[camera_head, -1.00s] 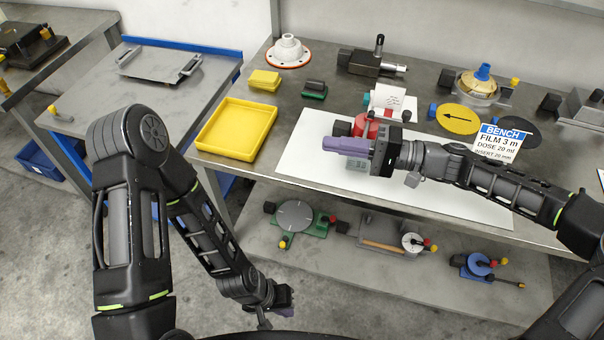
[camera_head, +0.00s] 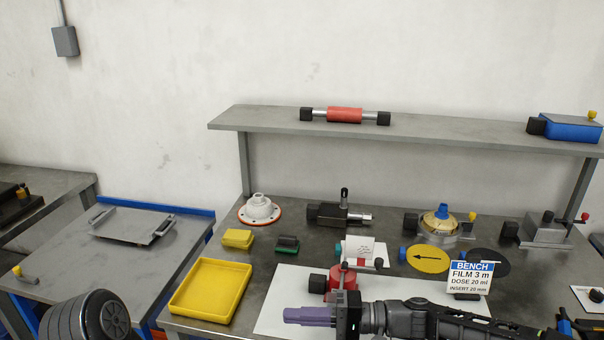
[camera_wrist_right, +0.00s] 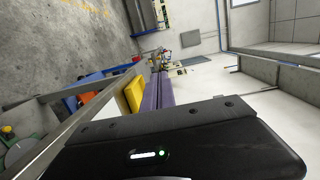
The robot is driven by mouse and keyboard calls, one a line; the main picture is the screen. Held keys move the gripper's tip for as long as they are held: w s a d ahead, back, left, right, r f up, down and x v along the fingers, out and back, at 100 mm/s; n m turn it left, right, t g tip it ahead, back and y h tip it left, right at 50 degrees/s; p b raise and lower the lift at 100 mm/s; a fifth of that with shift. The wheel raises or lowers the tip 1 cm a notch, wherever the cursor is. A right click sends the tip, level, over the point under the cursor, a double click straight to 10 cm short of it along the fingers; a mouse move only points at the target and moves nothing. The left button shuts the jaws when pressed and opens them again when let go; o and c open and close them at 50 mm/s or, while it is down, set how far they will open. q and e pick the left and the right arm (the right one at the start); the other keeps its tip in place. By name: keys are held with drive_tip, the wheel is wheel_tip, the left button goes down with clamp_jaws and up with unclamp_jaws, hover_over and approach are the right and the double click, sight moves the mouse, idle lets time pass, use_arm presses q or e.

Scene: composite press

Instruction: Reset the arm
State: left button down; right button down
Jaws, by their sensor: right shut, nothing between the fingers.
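My right gripper (camera_head: 308,316) is shut with nothing in it. Its purple fingers point left over the white sheet (camera_head: 275,305) near the bench's front, and my right arm runs off to the lower right. In the right wrist view the purple fingers (camera_wrist_right: 160,92) lie together, partly hidden by the dark gripper body. My left gripper is out of view; only a rounded joint of my left arm shows at the lower left of the head view.
A yellow tray (camera_head: 172,303) sits left of the sheet. A red device (camera_head: 344,280) stands just behind my right gripper. The BENCH sign (camera_head: 470,277) is close above my right arm. A shelf (camera_head: 450,137) holding a red roller (camera_head: 345,115) spans the back.

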drive_tip(key=s+a+f+g+h, duration=0.1)
drive_tip(key=s+a+f+h, duration=0.1)
drive_tip(key=s+f, duration=0.35)
drive_tip(key=s+a+f+m+h, duration=0.1)
drive_tip(key=s+f+h, duration=0.15)
drive_tip(key=f, duration=0.65)
drive_tip(key=s+a+f+g+h, duration=0.1)
drive_tip(key=s+a+f+h, duration=0.1)
drive_tip(key=s+f, duration=0.4)
drive_tip(key=s+d+f+t+h, duration=0.1)
drive_tip(key=s+d+f+h, duration=0.6)
drive_tip(key=s+d+f, duration=0.4)
wheel_tip(320, 180, down, 3)
drive_tip(key=shift+d, duration=1.25)
